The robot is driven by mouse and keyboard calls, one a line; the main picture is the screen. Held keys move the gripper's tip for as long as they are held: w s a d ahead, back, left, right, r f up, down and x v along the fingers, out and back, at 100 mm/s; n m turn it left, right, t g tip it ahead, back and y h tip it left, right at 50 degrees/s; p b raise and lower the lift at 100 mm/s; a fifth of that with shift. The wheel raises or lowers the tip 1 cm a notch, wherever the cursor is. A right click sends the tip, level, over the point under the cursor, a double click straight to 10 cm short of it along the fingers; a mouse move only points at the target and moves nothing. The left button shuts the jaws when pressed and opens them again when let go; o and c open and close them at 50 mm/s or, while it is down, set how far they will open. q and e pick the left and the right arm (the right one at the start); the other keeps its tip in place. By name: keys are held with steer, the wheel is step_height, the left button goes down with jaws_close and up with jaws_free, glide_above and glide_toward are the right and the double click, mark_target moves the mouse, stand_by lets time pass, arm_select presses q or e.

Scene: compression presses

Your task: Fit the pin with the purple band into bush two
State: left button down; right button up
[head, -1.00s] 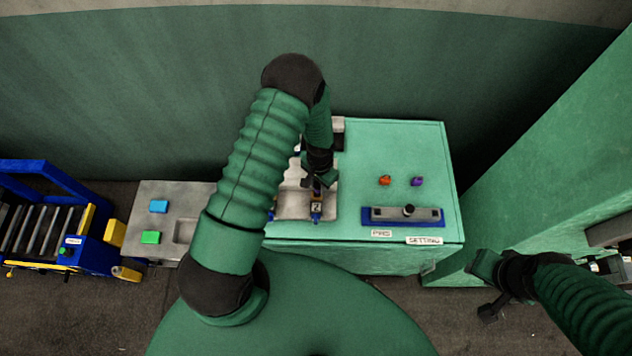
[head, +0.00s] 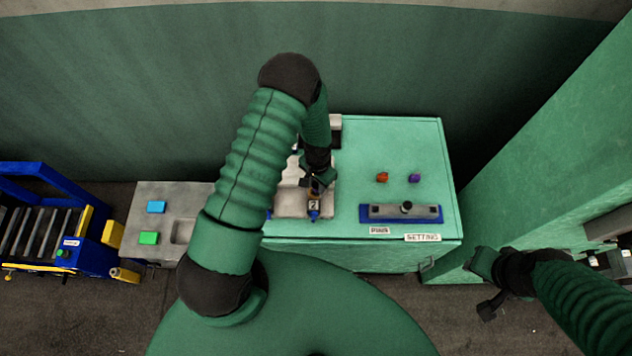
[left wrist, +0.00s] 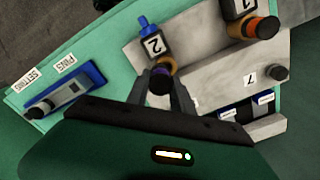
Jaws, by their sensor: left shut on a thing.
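My left gripper (left wrist: 161,92) is shut on the pin with the purple band (left wrist: 161,82), gripped near its dark end. In the left wrist view the pin is lined up with the brass ring of bush two (left wrist: 163,64), beside the label 2. The two overlap in that view, so I cannot tell how far the pin is inside. In the head view the left gripper (head: 317,180) is just behind the block of bush two (head: 313,205), and the pin is mostly hidden.
Another bush with an orange-banded pin (left wrist: 252,27) is close by. A grey table (head: 165,190) is at the left.

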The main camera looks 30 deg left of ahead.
arm_select(q)
steer(key=shift+d+r, duration=0.1)
steer(key=shift+r, duration=0.2)
steer(key=shift+a+f, duration=0.1)
steer(key=shift+a, duration=0.35)
steer(key=shift+a, duration=0.15)
steer(key=shift+a, duration=0.15)
stand_by(0.5)
stand_by(0.4)
